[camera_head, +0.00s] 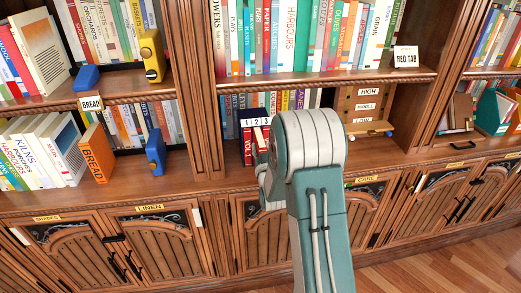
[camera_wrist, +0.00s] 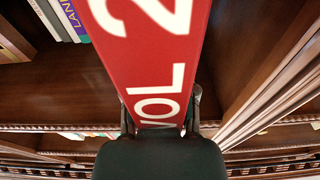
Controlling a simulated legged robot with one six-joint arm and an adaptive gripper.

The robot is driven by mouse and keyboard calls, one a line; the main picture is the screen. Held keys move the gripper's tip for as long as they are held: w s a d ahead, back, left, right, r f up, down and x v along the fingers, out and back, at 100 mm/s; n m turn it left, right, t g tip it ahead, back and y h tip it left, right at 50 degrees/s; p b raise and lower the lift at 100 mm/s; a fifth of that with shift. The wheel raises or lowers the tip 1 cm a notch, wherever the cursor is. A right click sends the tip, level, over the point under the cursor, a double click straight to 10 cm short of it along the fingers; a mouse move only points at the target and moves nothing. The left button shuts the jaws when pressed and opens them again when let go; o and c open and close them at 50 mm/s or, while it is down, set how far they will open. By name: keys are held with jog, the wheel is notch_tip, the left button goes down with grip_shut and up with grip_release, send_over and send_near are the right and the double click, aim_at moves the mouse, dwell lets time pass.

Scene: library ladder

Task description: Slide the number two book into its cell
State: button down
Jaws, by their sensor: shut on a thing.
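The red number two book (camera_wrist: 155,60), marked "VOL 2" in white, fills the middle of the wrist view. My gripper (camera_wrist: 160,108) is shut on its near end, with a finger on each side. In the head view, a dark blue holder (camera_head: 252,113) carries the labels 1, 2 and 3 on the middle bay's lower shelf. A red book marked "VOL" (camera_head: 248,150) stands under label 1. More red shows to its right, partly behind my arm. My arm hides the gripper and much of the cells there, so I cannot tell how far the held book is in.
Rows of books stand behind the holder and on the shelf above. A wooden board marked HIGH, MIDDLE, LOW (camera_head: 365,108) stands to the right. A shelf upright (camera_head: 200,90) is on the left. Cabinet doors (camera_head: 160,240) lie below the ledge.

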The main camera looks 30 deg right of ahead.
jog(key=shift+f+x, duration=0.15)
jog(key=shift+x, duration=1.05)
jog(key=shift+f+x, duration=0.15)
jog(key=shift+x, duration=1)
jog(key=shift+c, duration=1.6)
grip_release()
jog(key=v, duration=1.2)
jog(key=shift+w, duration=0.1)
